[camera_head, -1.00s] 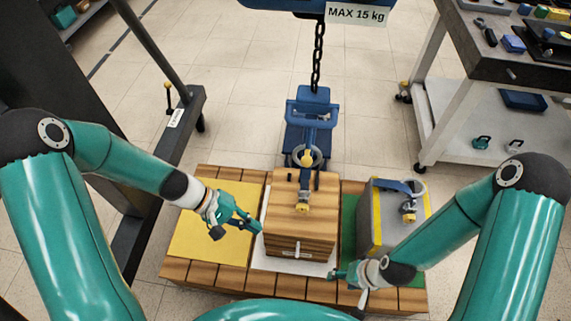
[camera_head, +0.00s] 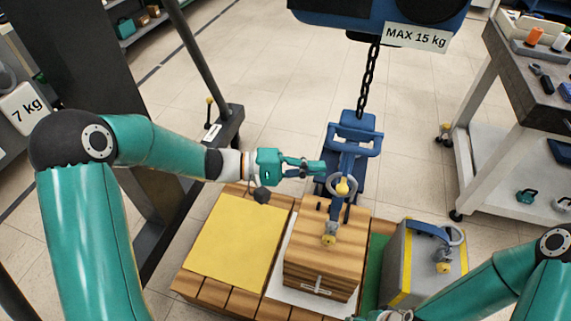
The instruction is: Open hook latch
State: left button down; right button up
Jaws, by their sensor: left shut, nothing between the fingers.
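The blue hook (camera_head: 357,135) hangs from a dark chain behind the wooden block. A grey ring (camera_head: 330,182) with a yellow knob (camera_head: 342,187) is at its lower front. I cannot make out the latch itself or whether it is open. My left gripper (camera_head: 322,167) is shut and empty, pointing right, with its tips close to the left side of the hook. Whether they touch it is unclear. My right gripper (camera_head: 362,317) is at the bottom edge near the block's front, mostly cut off, so its jaws cannot be read.
The wooden block (camera_head: 318,268) stands on a white square of the pallet. A yellow square (camera_head: 234,240) is bare on the left. A grey block with yellow edges (camera_head: 424,272) stands on the right. A hoist marked MAX 15 kg (camera_head: 417,37) hangs above.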

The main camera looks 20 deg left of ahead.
aim_at(344, 181)
pick_arm(q)
jog(key=shift+s+d+r, duration=0.2)
jog(key=shift+s+d, duration=0.55)
jog(key=shift+d, duration=0.05)
jog(key=shift+s+d+r, duration=0.15)
jog(key=shift+s+d, duration=0.6)
jog(key=shift+s+r+n+p, duration=0.1)
jog(key=shift+r+n+p, duration=0.15)
jog(key=shift+p, duration=0.35)
